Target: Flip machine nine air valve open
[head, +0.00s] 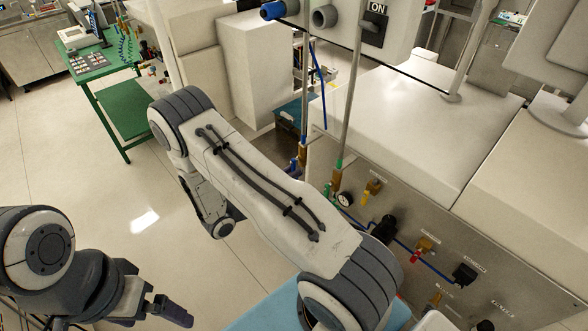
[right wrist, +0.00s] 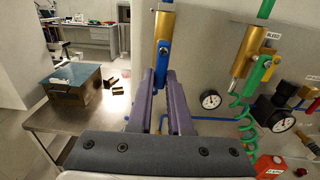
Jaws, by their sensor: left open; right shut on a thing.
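In the right wrist view a brass valve (right wrist: 164,25) hangs on a vertical pipe, with a blue lever (right wrist: 161,57) pointing down from it. My right gripper (right wrist: 161,78) has its purple fingers on either side of the lever, shut on its lower part, which the fingers hide. My left gripper (head: 172,309) is open and empty at the lower left, over the floor and away from the machine.
A second brass valve (right wrist: 245,50) with a green lever and a coiled green hose stands just right. Pressure gauges (right wrist: 210,99) and the steel panel (head: 470,262) with several fittings are close by. A green table (head: 95,65) stands at the far left; the floor between is clear.

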